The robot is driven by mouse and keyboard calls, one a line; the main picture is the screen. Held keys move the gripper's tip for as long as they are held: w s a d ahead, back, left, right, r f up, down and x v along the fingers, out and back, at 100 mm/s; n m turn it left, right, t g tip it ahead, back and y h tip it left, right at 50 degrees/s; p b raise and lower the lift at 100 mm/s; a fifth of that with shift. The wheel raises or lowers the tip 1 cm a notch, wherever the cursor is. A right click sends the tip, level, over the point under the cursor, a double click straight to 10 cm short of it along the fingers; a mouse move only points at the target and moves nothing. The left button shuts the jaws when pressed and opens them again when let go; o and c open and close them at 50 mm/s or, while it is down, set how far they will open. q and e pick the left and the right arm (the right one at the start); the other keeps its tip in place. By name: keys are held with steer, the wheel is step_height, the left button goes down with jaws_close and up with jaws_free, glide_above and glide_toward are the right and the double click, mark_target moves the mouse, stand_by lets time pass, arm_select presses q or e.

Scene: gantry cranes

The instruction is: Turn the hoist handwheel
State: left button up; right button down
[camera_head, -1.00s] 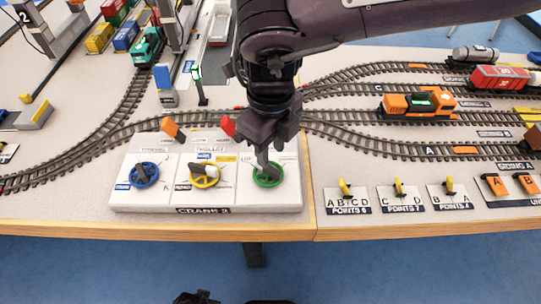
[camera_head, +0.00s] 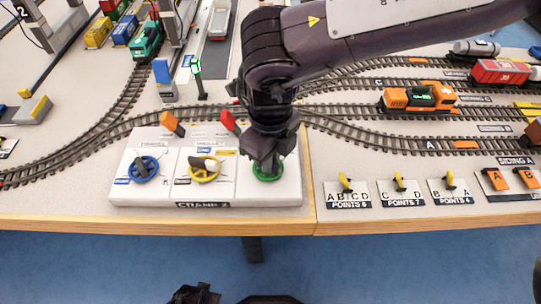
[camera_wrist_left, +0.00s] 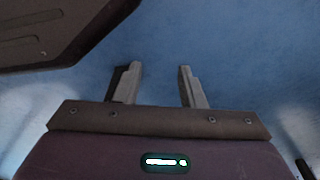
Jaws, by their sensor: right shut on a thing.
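The crane panel (camera_head: 150,201), marked CRANE, carries a blue handwheel (camera_head: 143,180), a yellow handwheel (camera_head: 204,178) and a green handwheel (camera_head: 269,178) in a row. The labels above the wheels are too small to read. My right gripper (camera_head: 268,168) points down over the green handwheel and is shut on it.
An orange lever (camera_head: 172,124) and a red lever (camera_head: 229,121) stand at the panel's back edge. Tracks run behind it, with an orange locomotive (camera_head: 420,98) at right. Points panels (camera_head: 347,197) lie right of the crane panel. Blue floor is clear in front.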

stand_by(0.3)
steer(key=shift+m, duration=0.4)
steer(key=shift+a+m+p, duration=0.1)
steer(key=shift+m+p, duration=0.2)
steer(key=shift+m, duration=1.7)
steer(key=shift+a+m, duration=0.1)
steer(key=shift+m, duration=1.9)
arm_select(q)
steer(key=shift+s+a+f, duration=0.1)
steer(key=shift+s+f, duration=0.1)
steer(key=shift+s, duration=0.25)
steer(key=shift+s+a+f, duration=0.1)
steer(key=shift+s+f, duration=0.1)
steer(key=shift+s, duration=0.25)
arm_select(e)
steer(key=shift+m, duration=0.3)
arm_select(q)
steer(key=shift+d, duration=0.15)
arm_select(e)
steer(key=shift+r, duration=0.1)
